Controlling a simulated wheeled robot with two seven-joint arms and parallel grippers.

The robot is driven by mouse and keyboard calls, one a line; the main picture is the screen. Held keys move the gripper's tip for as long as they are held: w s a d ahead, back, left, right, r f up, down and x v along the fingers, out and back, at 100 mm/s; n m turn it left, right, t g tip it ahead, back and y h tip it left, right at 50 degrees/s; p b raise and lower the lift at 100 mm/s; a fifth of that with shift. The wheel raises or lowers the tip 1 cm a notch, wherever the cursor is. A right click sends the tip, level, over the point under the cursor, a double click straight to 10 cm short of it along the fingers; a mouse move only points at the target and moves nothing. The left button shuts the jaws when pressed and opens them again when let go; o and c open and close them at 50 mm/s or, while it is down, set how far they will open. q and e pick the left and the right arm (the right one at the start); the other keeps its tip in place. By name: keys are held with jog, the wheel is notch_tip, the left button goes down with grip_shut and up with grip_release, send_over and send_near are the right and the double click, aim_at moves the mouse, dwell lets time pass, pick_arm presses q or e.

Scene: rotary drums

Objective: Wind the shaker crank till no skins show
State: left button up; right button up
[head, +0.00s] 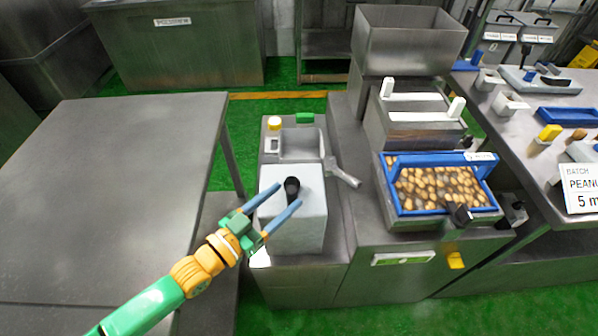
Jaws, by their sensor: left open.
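My left gripper (289,195) reaches in from the lower left with its two blue fingers apart. The fingertips are over a pale grey block (305,230), one on each side of an upright black knob (292,183). I cannot tell whether they touch the knob. A grey lever (342,174) sticks out to the right behind the block. A blue-framed tray (388,190) on the steel machine to the right holds many brown nuts and some pale patches. A black knob (460,213) shows at the tray's front right. I cannot tell which part is the crank. My right gripper is out of view.
A wide, bare steel table (120,180) stands on the left. A steel hopper (410,40) rises behind the tray, above a box with white bars (420,116). A bench with blue trays (568,114) and a peanut batch sign (580,188) is at the right.

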aim_at(300, 186)
pick_arm(q)
jog(key=x, duration=0.5)
jog(key=shift+s+d+r, duration=0.15)
jog(key=shift+d+r, duration=0.15)
jog(key=shift+d, duration=0.1)
jog(key=shift+w+d+f, duration=0.15)
jog(key=shift+w+d, duration=0.1)
jog(key=shift+w, duration=0.15)
jog(key=shift+s+a, duration=0.1)
jog(key=shift+s, duration=0.05)
grip_shut()
dwell(0.4)
